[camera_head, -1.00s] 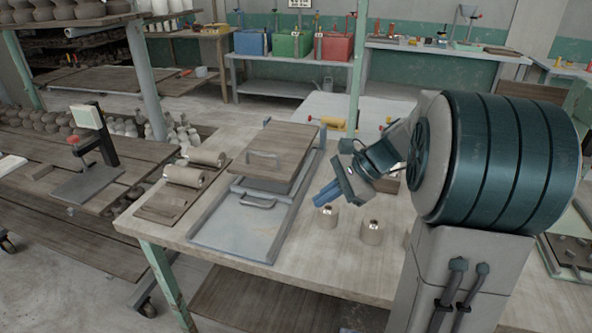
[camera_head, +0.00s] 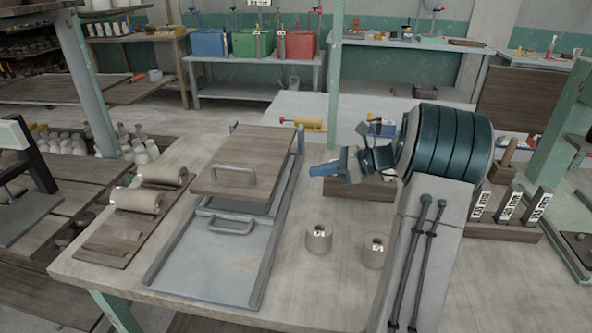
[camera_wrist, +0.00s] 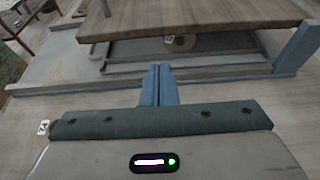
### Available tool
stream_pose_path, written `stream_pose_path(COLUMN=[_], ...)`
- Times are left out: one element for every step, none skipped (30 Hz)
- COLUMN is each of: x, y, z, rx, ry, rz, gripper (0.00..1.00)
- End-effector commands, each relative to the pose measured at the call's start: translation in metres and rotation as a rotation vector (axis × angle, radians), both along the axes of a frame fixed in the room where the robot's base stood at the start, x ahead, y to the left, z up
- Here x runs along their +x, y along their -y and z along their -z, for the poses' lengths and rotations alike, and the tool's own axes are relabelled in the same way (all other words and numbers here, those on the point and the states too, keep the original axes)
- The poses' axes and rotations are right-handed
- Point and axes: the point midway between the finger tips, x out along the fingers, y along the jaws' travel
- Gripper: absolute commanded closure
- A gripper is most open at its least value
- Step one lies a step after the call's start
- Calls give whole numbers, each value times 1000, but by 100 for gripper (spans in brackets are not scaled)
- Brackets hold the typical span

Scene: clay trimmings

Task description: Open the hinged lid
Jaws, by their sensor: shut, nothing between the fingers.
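A brown wooden lid (camera_head: 247,150) with a grey bar handle (camera_head: 233,178) lies over the rear part of a grey metal tray (camera_head: 200,262) on the table. A second grey handle (camera_head: 230,227) is on the tray just in front of the lid. In the wrist view the lid's edge (camera_wrist: 200,22) shows across the top, with a gap beneath it and a rounded beige thing (camera_wrist: 181,42) in that gap. My gripper (camera_head: 318,171) is to the right of the lid, its blue fingers pointing left, apart from it. The fingers (camera_wrist: 158,72) are together and empty.
Two short clay cylinders (camera_head: 319,239) (camera_head: 373,251) stand on the table (camera_head: 300,285) right of the tray. Clay rolls (camera_head: 138,200) lie on a board at the left. A wooden rack with labelled blocks (camera_head: 508,205) is at the right.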

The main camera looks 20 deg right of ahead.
Motion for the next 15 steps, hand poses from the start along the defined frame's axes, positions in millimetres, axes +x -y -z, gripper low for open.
stream_pose_path(x=[3, 5, 8, 11, 14, 17, 20, 23, 26, 29, 31, 34, 36, 38, 40], y=[-6, -10, -15, -20, -25, -31, -36, -40, -45, -50, -54, -59, -62, -64, -68], z=[2, 4, 6, 8, 10, 13, 14, 16, 19, 20, 22, 24, 25, 26, 28], rx=[2, 1, 0, 0, 1, 1, 1, 1, 0, -1, -1, -1, 0, -1, -1], ry=[-1, 0, -1, -1, -1, -1, -2, -1, -2, -1, -1, -1, 0, -1, 0], rz=[-4, -5, -5, -6, -6, -6, -6, -5, -4, -4, -4, -4, -3, -3, -2], gripper=[100, 100, 100, 100, 100, 100, 100, 100, 100, 100, 100, 100, 100, 100, 100])
